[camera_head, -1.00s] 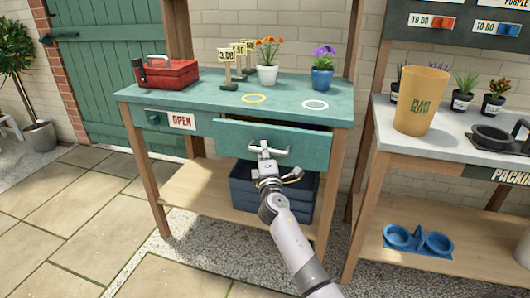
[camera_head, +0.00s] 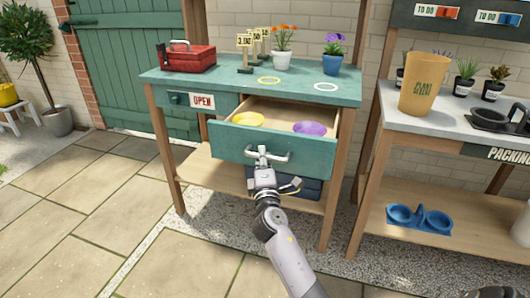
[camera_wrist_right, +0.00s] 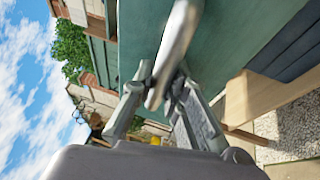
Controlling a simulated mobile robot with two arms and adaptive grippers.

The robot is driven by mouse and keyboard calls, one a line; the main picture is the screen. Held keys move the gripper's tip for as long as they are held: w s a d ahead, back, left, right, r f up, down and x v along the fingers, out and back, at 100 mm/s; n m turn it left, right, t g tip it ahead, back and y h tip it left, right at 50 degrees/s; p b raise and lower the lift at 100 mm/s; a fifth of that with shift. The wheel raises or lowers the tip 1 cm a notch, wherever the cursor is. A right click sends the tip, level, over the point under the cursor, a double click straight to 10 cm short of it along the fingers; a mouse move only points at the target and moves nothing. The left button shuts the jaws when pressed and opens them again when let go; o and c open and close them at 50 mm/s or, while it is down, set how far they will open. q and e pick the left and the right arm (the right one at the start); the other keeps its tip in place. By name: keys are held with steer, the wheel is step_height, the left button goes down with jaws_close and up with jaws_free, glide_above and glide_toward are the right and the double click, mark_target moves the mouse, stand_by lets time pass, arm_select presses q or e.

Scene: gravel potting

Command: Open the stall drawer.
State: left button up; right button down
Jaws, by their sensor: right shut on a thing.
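The stall drawer (camera_head: 230,143) is a wide teal drawer under the stall's top. It stands well out from the stall, and its pale wooden inside shows. A yellow round thing (camera_head: 247,119) and a purple round thing (camera_head: 310,128) lie in it. My right gripper (camera_head: 263,160) is shut on the drawer's metal handle (camera_head: 281,158) at the middle of the drawer front. In the right wrist view the handle (camera_wrist_right: 178,45) runs between the fingers (camera_wrist_right: 155,92).
The stall top (camera_head: 210,83) bears a red toolbox (camera_head: 188,57), price signs (camera_head: 245,45) and two potted flowers. A blue crate (camera_head: 310,188) stands on the shelf below the drawer. The packing table (camera_head: 470,138) is at right. Paving at left is free.

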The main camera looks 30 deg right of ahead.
steer(key=shift+a, duration=0.1)
steer(key=c, duration=1.8)
jaws_free()
steer(key=shift+c, duration=0.2)
steer(key=shift+s, duration=0.1)
steer(key=v, duration=1.2)
steer(key=shift+f, duration=0.1)
